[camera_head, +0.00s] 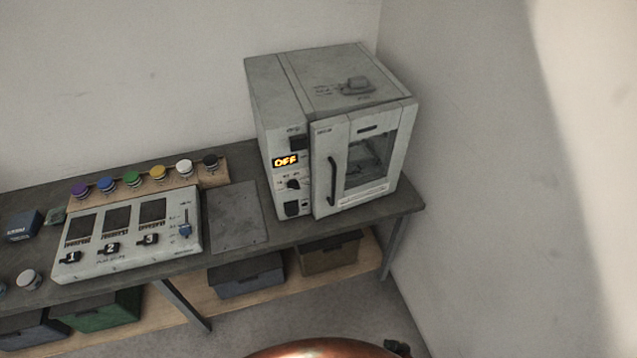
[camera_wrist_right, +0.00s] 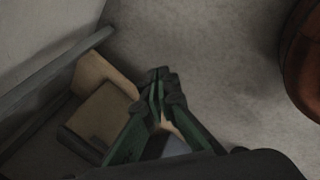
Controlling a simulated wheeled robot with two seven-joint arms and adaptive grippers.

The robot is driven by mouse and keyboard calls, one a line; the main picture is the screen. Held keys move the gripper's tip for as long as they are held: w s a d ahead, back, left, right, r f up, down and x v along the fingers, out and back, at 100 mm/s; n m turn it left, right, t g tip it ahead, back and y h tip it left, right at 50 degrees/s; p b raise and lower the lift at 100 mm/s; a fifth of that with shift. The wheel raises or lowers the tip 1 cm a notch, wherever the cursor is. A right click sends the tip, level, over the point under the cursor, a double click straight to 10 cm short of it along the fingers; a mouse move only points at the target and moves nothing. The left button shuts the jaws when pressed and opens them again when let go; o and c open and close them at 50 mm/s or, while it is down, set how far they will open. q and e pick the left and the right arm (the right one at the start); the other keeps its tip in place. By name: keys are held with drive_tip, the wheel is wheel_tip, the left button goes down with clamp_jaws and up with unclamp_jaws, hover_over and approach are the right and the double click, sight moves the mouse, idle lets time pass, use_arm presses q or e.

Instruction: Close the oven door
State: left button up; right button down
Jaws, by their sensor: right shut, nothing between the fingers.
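The oven (camera_head: 285,100) is a grey box standing at the right end of the workbench, with a lit "OFF" display. Its door (camera_head: 350,200) has a window and a dark vertical handle (camera_head: 332,181) on its left side. The door lies against or very near the oven front; I cannot tell whether a small gap remains. My right gripper (camera_wrist_right: 160,82) is shut and empty, pointing over the floor in the right wrist view. In the head view only a small dark part of it (camera_head: 398,348) shows at the bottom edge, well below the oven. My left gripper is out of view.
The workbench (camera_head: 235,215) carries a control panel (camera_head: 125,240) and a row of coloured buttons (camera_head: 133,179) left of the oven. Bins (camera_head: 245,275) stand on the lower shelf. A wall (camera_head: 480,150) rises close to the oven's right. Floor in front is clear.

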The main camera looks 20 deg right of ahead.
drive_tip(key=w+a+r+n+t+p, duration=0.2)
drive_tip(key=w+r+n+t, duration=0.35)
drive_tip(key=w+r, duration=1.05)
drive_tip(key=n+t+y+p, duration=0.4)
drive_tip(key=n+t, duration=0.3)
drive_tip(key=n, duration=1.3)
approach(319, 179)
drive_tip(key=w, duration=0.4)
drive_tip(key=w+a, duration=0.1)
drive_tip(key=w, duration=0.1)
drive_tip(key=shift+w, duration=0.25)
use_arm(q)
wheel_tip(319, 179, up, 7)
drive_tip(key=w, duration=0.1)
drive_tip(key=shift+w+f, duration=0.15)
use_arm(e)
drive_tip(key=shift+w, duration=0.15)
